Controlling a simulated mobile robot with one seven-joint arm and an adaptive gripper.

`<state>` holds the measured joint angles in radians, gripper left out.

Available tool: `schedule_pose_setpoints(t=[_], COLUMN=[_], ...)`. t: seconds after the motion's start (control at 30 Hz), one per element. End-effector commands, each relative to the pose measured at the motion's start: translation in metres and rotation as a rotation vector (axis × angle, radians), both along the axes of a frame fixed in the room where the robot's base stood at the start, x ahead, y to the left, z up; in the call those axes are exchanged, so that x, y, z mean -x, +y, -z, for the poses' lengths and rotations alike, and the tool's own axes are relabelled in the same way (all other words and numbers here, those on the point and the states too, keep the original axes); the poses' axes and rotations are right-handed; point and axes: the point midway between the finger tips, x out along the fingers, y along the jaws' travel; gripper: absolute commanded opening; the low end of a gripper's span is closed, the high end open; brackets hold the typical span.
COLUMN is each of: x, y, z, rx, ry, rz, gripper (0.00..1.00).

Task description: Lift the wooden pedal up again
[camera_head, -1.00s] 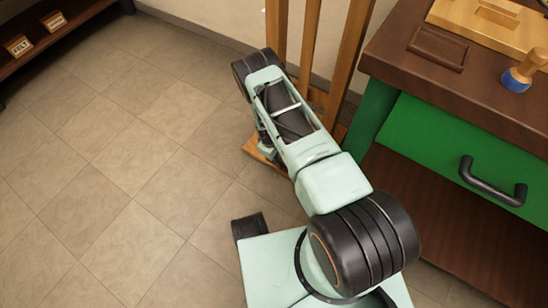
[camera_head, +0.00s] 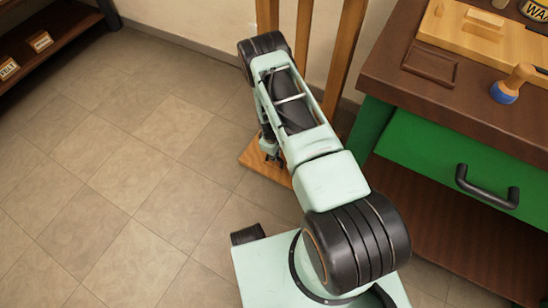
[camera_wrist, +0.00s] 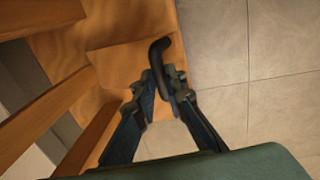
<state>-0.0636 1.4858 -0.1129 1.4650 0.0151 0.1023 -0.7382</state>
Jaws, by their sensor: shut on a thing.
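The wooden pedal (camera_wrist: 117,66) is an orange-brown board low at the foot of wooden posts. In the head view, a light wooden board (camera_head: 254,160) shows beside my arm near the floor. A black curved handle (camera_wrist: 158,52) stands at the pedal's edge in the wrist view. My gripper (camera_wrist: 163,88) is shut on the black handle, one finger on each side. In the head view my gripper (camera_head: 270,154) is small and partly hidden by my arm. How far the pedal is off the floor is unclear.
Wooden posts (camera_head: 302,45) rise behind my arm. A workbench (camera_head: 410,75) with a green drawer (camera_head: 440,150) stands at right, carrying a blue-ended wooden tool (camera_head: 512,84). A dark shelf (camera_head: 60,28) stands at upper left. The tiled floor (camera_head: 130,170) at left is clear.

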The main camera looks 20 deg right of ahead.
Motion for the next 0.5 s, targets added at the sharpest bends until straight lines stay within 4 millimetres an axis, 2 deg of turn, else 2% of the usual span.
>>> schedule_pose_setpoints(t=[0.03, 0.17, 0.2, 0.33, 0.5], x=[-0.0142, -0.0141, -0.014, -0.0141, -0.0127], y=[-0.0133, -0.0136, -0.0137, -0.0132, -0.0119], z=[-0.0035, -0.0032, -0.0031, -0.0029, -0.0026], rx=[0.015, 0.015, 0.015, 0.015, 0.014], ry=[-0.033, -0.033, -0.033, -0.033, -0.03], rz=[0.001, 0.002, 0.002, 0.002, 0.001], gripper=[0.0, 0.0, 0.13, 0.28, 0.29])
